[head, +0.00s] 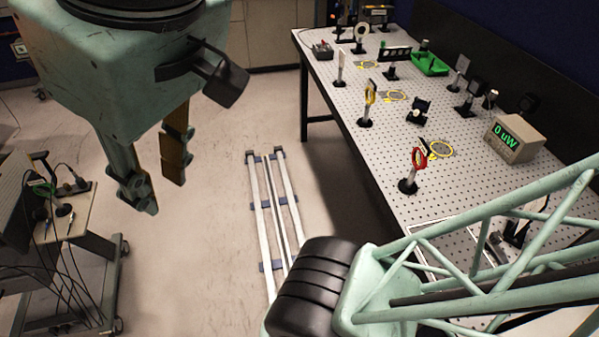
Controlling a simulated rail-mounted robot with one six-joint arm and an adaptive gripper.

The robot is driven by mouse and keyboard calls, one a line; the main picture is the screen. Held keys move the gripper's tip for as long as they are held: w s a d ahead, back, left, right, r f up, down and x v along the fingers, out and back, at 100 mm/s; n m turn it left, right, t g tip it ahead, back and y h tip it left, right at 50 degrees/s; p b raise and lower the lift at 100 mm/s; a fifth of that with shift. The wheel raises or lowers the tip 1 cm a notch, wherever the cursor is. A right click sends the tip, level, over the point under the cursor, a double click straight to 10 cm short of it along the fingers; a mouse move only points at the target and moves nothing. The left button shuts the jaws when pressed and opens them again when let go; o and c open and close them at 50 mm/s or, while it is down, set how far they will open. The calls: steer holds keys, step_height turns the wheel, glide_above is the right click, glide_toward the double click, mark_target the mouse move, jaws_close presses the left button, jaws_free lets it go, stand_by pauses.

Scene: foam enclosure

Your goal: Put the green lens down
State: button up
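My gripper (164,193) hangs at the upper left over bare floor. Its two fingers point down and stand apart. Floor shows between them and nothing is seen held. I cannot clearly make out a green lens. A small green item (42,188) sits on the cart at the far left, too small to tell whether it is a lens. A red-ringed lens (418,158) stands upright on a post on the perforated optical table (335,92). A yellow-ringed lens (370,92) stands farther back. Yellow rings lie flat on the table, one (440,148) by the red lens.
A green tray (430,63), several post-mounted optics and a power meter (517,138) reading 0 uW stand on the table. Pale rails (262,220) lie on the floor. A cart (75,215) with cables stands left. My mint truss link covers the table's near end.

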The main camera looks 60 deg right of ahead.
steer(key=shift+s+a+f, duration=0.1)
steer(key=shift+s+a, duration=0.1)
steer(key=shift+s, duration=0.15)
stand_by(0.3)
